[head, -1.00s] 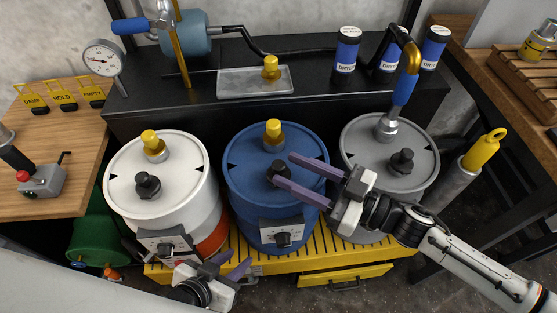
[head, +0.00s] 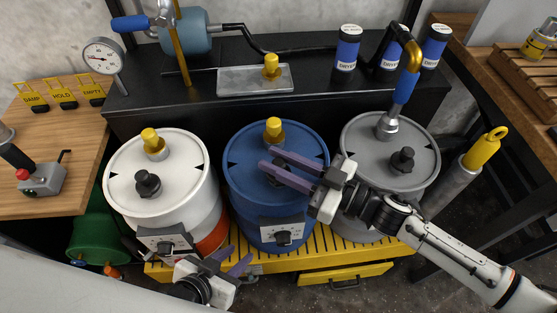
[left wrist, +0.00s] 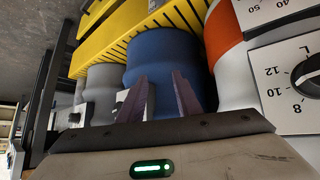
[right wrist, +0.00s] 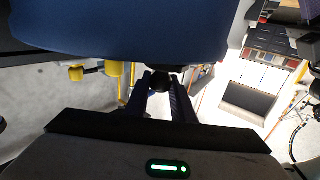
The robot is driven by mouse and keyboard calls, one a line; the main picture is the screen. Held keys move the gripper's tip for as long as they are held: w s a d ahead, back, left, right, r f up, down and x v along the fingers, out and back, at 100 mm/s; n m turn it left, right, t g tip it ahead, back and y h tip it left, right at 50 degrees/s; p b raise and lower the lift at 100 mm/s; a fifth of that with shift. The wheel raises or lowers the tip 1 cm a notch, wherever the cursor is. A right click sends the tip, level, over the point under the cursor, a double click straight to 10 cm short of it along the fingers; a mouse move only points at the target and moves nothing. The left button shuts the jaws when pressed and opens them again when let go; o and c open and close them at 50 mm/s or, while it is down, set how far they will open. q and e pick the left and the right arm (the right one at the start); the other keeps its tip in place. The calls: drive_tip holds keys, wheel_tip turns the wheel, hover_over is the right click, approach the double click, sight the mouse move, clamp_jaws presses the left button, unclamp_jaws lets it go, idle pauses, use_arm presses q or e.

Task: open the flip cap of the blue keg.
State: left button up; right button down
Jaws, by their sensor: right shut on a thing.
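The blue keg (head: 250,195) stands in the middle of the row, a dial box (head: 283,234) on its front. Its lid bears a yellow-topped fitting (head: 274,131) at the back and a black cap nearer the middle. My right gripper (head: 267,158) is over the lid, its fingers on either side of the black cap and shut on it. The fingers partly hide the cap in the head view; the right wrist view shows it dark between them (right wrist: 161,82). Whether its lid is lifted I cannot tell. My left gripper (head: 236,258) is open and empty, low in front of the kegs.
A white keg (head: 120,172) stands left and a grey keg (head: 425,165) right, close beside the blue one. All stand on a yellow slatted platform (head: 240,268). A black bench (head: 200,100) behind carries blue canisters (head: 347,50) and a metal tray (head: 240,82).

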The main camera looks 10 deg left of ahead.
drive_tip(key=shift+s+f+n+b, duration=0.15)
drive_tip(key=shift+n+b, duration=0.25)
drive_tip(key=shift+b, duration=0.3)
drive_tip(key=shift+s+d+n+y+b, duration=0.2)
drive_tip(key=shift+n+y+b, duration=0.3)
drive_tip(key=shift+b, duration=0.3)
drive_tip(key=n+y+b, duration=0.1)
drive_tip(key=b, duration=0.1)
drive_tip(key=s+n+y+b, duration=0.1)
drive_tip(key=n+b, duration=0.1)
drive_tip(key=shift+s+d+r, duration=0.1)
drive_tip(key=shift+d+r, duration=0.05)
drive_tip(key=shift+r, duration=0.2)
drive_tip(key=shift+s+r+n+y+b, duration=0.15)
drive_tip(key=shift+n+y+b, duration=0.25)
drive_tip(key=shift+n+b, duration=0.35)
use_arm(q)
wheel_tip(320, 180, down, 6)
drive_tip(key=shift+f+b, duration=0.2)
drive_tip(key=shift+b, duration=0.15)
use_arm(e)
drive_tip(key=shift+s+d+r+n+g, duration=0.1)
drive_tip(key=shift+s+n+g, duration=0.05)
drive_tip(key=shift+n+g, duration=0.2)
use_arm(q)
drive_tip(key=shift+d, duration=0.1)
use_arm(e)
drive_tip(key=c, duration=1.5)
unclamp_jaws()
